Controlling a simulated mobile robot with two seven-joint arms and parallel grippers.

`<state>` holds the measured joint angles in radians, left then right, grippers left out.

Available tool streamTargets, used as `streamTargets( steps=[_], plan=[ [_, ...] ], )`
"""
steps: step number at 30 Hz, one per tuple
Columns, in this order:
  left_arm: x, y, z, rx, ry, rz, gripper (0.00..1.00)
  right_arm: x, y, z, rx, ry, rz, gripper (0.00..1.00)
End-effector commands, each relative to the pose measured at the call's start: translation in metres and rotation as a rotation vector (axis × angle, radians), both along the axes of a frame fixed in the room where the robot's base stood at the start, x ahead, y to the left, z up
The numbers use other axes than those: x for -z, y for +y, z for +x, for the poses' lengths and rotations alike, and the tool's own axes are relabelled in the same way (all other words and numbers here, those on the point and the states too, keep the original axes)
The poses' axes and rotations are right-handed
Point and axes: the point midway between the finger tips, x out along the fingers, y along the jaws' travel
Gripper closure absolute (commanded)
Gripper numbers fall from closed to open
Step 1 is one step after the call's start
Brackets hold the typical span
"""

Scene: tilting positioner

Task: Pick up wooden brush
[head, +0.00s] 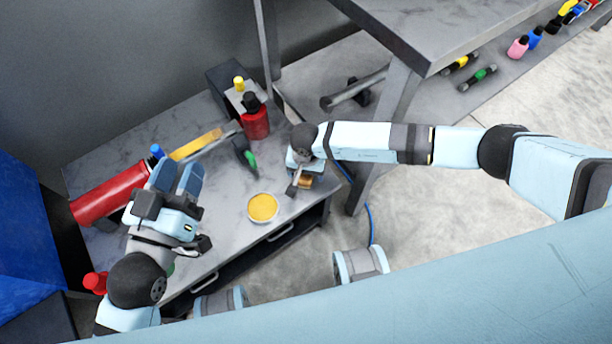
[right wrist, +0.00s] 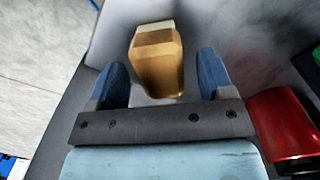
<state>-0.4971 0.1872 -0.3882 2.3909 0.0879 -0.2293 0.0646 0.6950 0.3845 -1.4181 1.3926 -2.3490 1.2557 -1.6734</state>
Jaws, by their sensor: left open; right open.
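The wooden brush (right wrist: 156,62) shows in the right wrist view as a tan-brown block with a paler far end, on the grey surface. My right gripper (right wrist: 163,72) is open, with one blue finger on each side of the brush and visible gaps to it. In the head view a small brown part of the brush (head: 305,182) shows at the cabinet top's right edge, mostly hidden by my right gripper (head: 296,186). My left gripper (head: 176,178) is open and empty above the left part of the cabinet top, far from the brush.
The grey cabinet top (head: 222,215) also bears a round yellow-filled tin (head: 262,208), a red bottle (head: 255,123), a red cylinder (head: 108,196), a yellow-handled tool (head: 196,145) and a black-and-green item (head: 245,155). A higher grey table (head: 430,25) stands at upper right.

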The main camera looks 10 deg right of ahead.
Motion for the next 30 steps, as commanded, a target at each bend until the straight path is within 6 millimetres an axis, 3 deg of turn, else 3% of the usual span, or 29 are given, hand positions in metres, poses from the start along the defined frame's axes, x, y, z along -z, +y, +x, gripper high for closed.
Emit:
streamTargets(
  steps=[4, 12, 19, 21, 30],
  plan=[
    [-0.008, -0.003, -0.001, 0.012, -0.045, -0.031, 0.57, 0.019, 0.0, 0.0, 0.002, 0.0, -0.001, 0.26],
    [-0.011, -0.004, -0.001, 0.014, -0.053, -0.036, 0.57, 0.021, 0.0, 0.0, 0.001, 0.0, 0.0, 0.26],
    [-0.011, -0.004, -0.001, 0.014, -0.052, -0.036, 0.57, 0.021, 0.0, 0.0, 0.001, 0.0, 0.0, 0.76],
    [-0.011, -0.004, -0.001, 0.014, -0.051, -0.036, 0.57, 0.021, 0.0, 0.0, 0.001, 0.0, 0.0, 0.85],
    [-0.013, -0.004, -0.001, 0.013, -0.047, -0.029, 0.57, 0.012, 0.0, 0.001, 0.001, -0.002, 0.0, 0.85]
  ],
)
